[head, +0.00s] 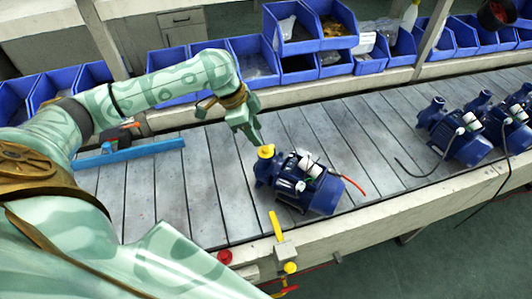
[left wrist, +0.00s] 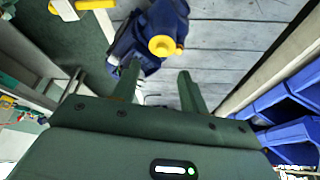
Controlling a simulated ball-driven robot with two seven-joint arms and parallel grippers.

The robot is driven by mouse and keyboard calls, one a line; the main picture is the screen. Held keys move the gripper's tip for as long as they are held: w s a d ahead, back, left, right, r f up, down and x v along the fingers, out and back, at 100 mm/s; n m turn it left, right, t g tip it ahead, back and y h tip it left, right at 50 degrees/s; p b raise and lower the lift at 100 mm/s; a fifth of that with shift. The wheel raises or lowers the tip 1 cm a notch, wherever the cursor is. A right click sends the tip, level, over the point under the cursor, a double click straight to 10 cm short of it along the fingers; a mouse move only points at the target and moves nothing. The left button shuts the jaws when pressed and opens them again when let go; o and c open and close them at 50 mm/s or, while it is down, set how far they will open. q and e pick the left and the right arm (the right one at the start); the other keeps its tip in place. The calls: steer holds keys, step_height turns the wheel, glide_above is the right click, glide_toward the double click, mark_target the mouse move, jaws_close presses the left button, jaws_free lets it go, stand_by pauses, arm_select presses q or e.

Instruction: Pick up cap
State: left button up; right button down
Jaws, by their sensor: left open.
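The yellow cap (head: 266,151) sits on the port of the nearest blue pump (head: 305,186), which lies on the slatted conveyor. My left gripper (head: 256,141) points down just above and beside the cap in the head view. In the left wrist view the cap (left wrist: 163,46) shows beyond the fingertips, and the left gripper (left wrist: 158,72) is open with nothing between its fingers. Part of the pump (left wrist: 135,45) shows behind the left finger. My right gripper is not in view.
More blue pumps (head: 465,137) with black cables stand farther right on the conveyor. Blue bins (head: 254,62) line the back rail. A blue bar (head: 128,153) lies at left. A yellow lever (head: 277,226) and a red button (head: 224,257) are on the front edge.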

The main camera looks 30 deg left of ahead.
mark_target(264, 149)
arm_select(q)
steer(key=x, duration=0.2)
steer(key=b+x, duration=0.1)
steer(key=x, duration=0.1)
steer(key=b+x, duration=0.1)
steer(key=x, duration=0.1)
steer(key=shift+a+f, duration=0.3)
steer(key=shift+s+r, duration=0.1)
steer(key=shift+c, duration=0.3)
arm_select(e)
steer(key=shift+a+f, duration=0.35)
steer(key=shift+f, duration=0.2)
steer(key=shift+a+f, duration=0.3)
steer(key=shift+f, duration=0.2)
arm_select(q)
jaws_close()
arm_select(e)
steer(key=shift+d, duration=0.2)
